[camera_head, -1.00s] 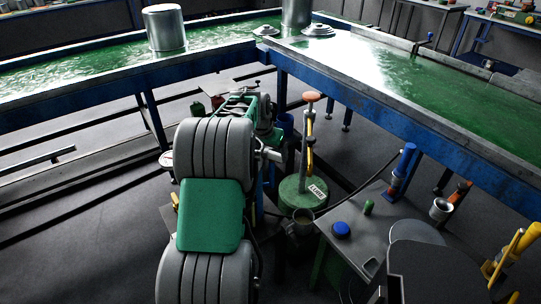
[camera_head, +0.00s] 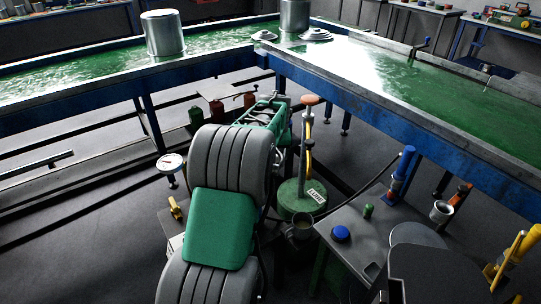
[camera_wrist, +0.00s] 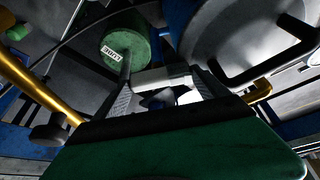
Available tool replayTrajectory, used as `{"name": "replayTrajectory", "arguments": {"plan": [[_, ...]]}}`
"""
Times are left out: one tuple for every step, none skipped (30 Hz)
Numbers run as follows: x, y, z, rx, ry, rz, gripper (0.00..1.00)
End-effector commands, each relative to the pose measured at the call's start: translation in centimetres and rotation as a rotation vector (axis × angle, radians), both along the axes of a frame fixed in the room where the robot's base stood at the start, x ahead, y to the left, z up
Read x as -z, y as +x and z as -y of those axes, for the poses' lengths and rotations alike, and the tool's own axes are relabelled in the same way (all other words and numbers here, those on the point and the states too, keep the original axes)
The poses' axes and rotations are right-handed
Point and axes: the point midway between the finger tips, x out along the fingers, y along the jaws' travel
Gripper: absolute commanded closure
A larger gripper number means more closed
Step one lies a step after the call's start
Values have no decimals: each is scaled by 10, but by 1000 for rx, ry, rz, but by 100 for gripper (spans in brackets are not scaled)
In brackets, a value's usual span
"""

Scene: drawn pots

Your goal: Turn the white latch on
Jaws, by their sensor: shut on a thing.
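In the wrist view, my gripper (camera_wrist: 162,82) has its two dark textured fingers on either side of a short pale bar, the white latch (camera_wrist: 172,76). The gripper is shut on it. The latch runs roughly crosswise between the fingers, and the fingers cover its ends. What it is mounted on is dark and hard to make out. In the head view, the latch and the fingertips cannot be made out, and my grey ribbed arm with its green pad fills the lower middle.
A green weighted base (camera_head: 296,198) with an upright post stands close by; its label also shows in the wrist view (camera_wrist: 127,45). A grey table (camera_head: 345,225) with a blue knob (camera_head: 340,234) is at right. Blue-framed green conveyors (camera_head: 440,110) run behind. A round gauge (camera_head: 171,163) is left.

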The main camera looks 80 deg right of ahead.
Motion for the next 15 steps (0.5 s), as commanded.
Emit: {"name": "replayTrajectory", "arguments": {"plan": [[0, 0, 0, -3, 0, 0, 57], [0, 0, 0, -3, 0, 0, 57], [0, 0, 0, -4, 0, -1, 57], [0, 0, 0, -4, 0, -1, 57], [0, 0, 0, -3, 0, 0, 57], [0, 0, 0, -3, 0, 0, 57], [0, 0, 0, -3, 0, 0, 57], [0, 0, 0, -3, 0, 0, 57], [0, 0, 0, -3, 0, 0, 57], [0, 0, 0, -3, 0, 0, 57], [0, 0, 0, -3, 0, 0, 14], [0, 0, 0, -3, 0, 0, 11], [0, 0, 0, -3, 0, 0, 8], [0, 0, 0, -2, 0, 0, 6], [0, 0, 0, -2, 0, 0, 3]]}}
